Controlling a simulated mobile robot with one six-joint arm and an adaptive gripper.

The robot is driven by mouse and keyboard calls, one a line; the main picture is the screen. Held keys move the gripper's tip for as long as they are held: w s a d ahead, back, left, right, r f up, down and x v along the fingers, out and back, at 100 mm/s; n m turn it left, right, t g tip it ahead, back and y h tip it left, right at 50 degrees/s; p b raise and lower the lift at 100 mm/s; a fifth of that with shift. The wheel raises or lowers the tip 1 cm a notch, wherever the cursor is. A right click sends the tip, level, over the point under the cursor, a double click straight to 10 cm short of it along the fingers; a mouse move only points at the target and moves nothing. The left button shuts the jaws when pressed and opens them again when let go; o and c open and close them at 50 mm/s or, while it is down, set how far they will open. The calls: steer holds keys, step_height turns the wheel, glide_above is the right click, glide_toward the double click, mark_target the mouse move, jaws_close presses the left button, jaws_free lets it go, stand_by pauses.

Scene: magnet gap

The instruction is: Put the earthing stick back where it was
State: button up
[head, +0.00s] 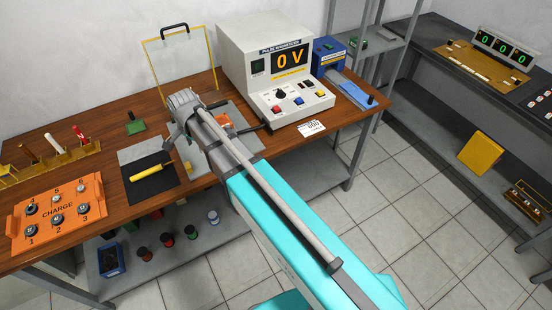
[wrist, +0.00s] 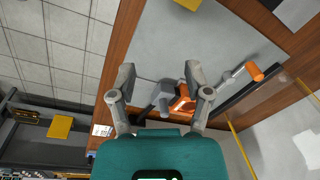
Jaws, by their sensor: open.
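A stick with a yellow handle and a dark end (head: 150,172) lies on a black mat (head: 138,194) left of my gripper. It may be the earthing stick, but I cannot be sure. My gripper (head: 178,141) is above the table; in the wrist view (wrist: 160,74) its fingers are spread with nothing held between them. Below and beyond the fingers is a grey and orange device (wrist: 183,103) on a grey surface. A pale rod with an orange end (wrist: 257,70) is to the right in the wrist view. My arm hides part of the table in the head view.
An orange charge panel (head: 58,212) and a yellow rack (head: 50,165) with several upright tools are at the left. A yellow-framed clear screen (head: 183,72) stands at the back. The supply reading 0 V (head: 262,50) stands right of my arm.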

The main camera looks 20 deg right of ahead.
steer(key=s+d+n, duration=0.4)
steer(key=s+d, duration=0.2)
steer(key=d, duration=0.6)
steer(key=s+d+n+g, duration=0.1)
steer(key=s+d+n, duration=0.4)
steer(key=d, duration=0.7)
steer(key=shift+s, duration=1.05)
steer(key=shift+a, duration=0.1)
